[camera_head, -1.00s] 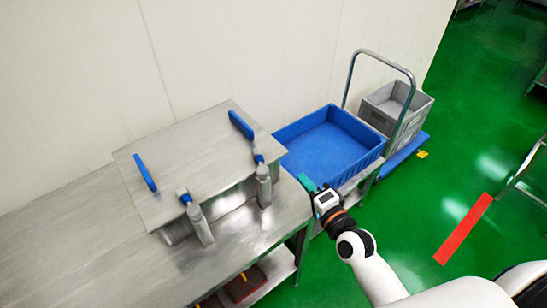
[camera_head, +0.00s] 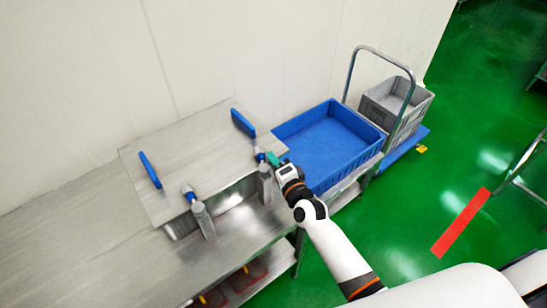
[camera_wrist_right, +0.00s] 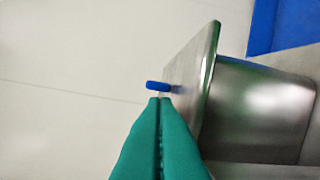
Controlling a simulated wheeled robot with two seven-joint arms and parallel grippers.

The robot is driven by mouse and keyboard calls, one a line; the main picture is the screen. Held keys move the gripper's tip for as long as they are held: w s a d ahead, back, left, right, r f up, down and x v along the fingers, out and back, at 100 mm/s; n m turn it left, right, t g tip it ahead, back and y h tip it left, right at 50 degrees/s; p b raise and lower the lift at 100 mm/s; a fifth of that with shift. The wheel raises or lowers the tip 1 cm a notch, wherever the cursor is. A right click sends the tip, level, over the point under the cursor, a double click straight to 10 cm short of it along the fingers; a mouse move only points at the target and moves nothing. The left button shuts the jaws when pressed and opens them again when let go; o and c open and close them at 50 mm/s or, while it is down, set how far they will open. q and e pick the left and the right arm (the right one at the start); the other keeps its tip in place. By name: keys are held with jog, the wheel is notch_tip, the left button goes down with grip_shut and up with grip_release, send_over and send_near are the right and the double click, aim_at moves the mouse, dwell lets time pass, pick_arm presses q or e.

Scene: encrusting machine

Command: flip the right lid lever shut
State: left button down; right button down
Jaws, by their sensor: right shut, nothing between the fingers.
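A steel lid (camera_head: 190,150) covers the machine box on the bench. The right lid lever (camera_head: 259,155), blue-tipped, sits at the lid's right front edge above a grey post (camera_head: 265,185). The left lever (camera_head: 188,192) is at the front left. My right gripper (camera_head: 272,158) has teal fingers, shut and empty, right beside the right lever; whether they touch is unclear. In the wrist view the shut fingers (camera_wrist_right: 160,102) point at a small blue piece (camera_wrist_right: 158,86) by the lid edge, whose identity is unclear. My left gripper is out of view.
Blue paddle-like pieces stand on the lid, one at the right (camera_head: 242,123) and one at the left (camera_head: 150,170). A blue tub (camera_head: 350,165) lies right of the bench. A grey crate (camera_head: 410,108) stands on a cart behind it.

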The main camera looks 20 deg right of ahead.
jog(key=shift+w+a+n+g+y+b, duration=0.35)
jog(key=shift+n+y+b, duration=0.3)
jog(key=shift+y+b, duration=0.5)
jog(key=shift+w+a+n+g+y+b, duration=0.3)
jog(key=shift+n+y+b, duration=0.4)
jog(key=shift+b, duration=0.7)
jog(key=shift+w+d, duration=0.1)
jog(key=shift+d, duration=0.05)
